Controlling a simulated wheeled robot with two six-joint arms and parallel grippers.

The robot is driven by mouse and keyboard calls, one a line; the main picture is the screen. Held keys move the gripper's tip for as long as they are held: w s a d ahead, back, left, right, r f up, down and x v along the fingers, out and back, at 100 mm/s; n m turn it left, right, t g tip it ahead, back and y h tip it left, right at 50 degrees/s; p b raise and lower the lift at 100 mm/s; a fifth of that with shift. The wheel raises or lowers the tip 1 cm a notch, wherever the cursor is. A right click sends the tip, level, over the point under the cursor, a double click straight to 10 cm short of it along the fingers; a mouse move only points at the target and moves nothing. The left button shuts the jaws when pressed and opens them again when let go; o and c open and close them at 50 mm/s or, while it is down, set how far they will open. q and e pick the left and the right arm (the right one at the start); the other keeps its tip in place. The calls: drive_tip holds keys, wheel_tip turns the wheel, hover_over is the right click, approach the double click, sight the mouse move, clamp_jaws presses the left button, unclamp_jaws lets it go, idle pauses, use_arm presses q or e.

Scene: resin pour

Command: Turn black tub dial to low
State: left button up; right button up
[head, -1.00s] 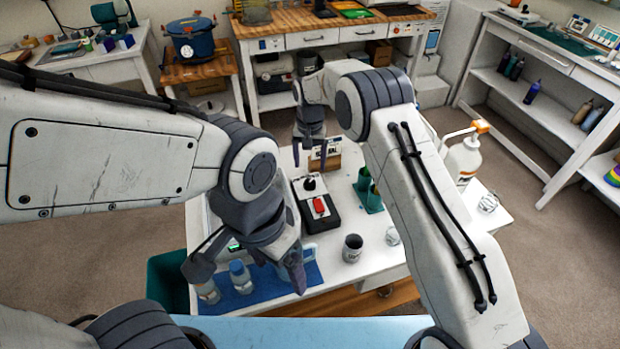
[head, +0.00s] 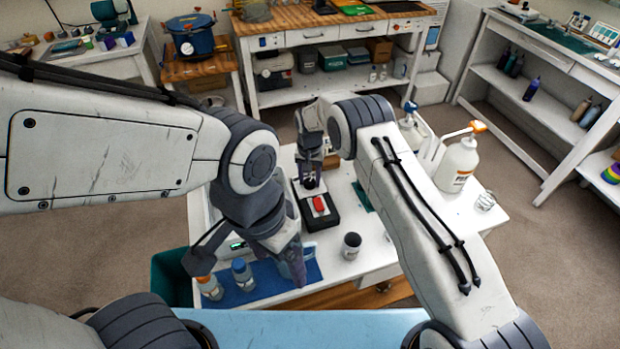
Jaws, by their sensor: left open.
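A black tub unit (head: 325,221) lies on the white table, with a red piece (head: 319,204) on its front half. A dark round knob on its back half is mostly covered by my right gripper (head: 310,181), whose fingers point down at that spot. Whether the fingers touch or grip the knob cannot be told, nor can the dial's setting be read.
Two capped bottles (head: 243,275) stand on the blue mat (head: 265,285) below my left gripper. A dark cup (head: 351,245) stands right of the tub unit. White pump bottles (head: 457,165) stand at the table's right, near my right arm. A teal bin (head: 170,277) is at the left.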

clamp_jaws()
drive_tip(key=shift+f+n+b, duration=0.1)
drive_tip(key=shift+n+b, duration=0.6)
drive_tip(key=shift+b, duration=0.05)
drive_tip(key=shift+n+b, duration=1.05)
drive_tip(key=shift+n, duration=0.15)
drive_tip(key=n+b, duration=0.2)
drive_tip(key=n, duration=0.2)
drive_tip(key=n+b, duration=0.2)
drive_tip(key=n, duration=0.3)
drive_tip(key=shift+n, duration=0.4)
drive_tip(key=n, duration=0.3)
drive_tip(key=n+b, duration=0.1)
drive_tip(key=n, duration=0.2)
drive_tip(key=shift+w+r, duration=0.1)
drive_tip(key=shift+r, duration=0.1)
drive_tip(key=shift+n, duration=0.3)
drive_tip(key=o, duration=1.2)
unclamp_jaws()
drive_tip(key=shift+c, duration=0.2)
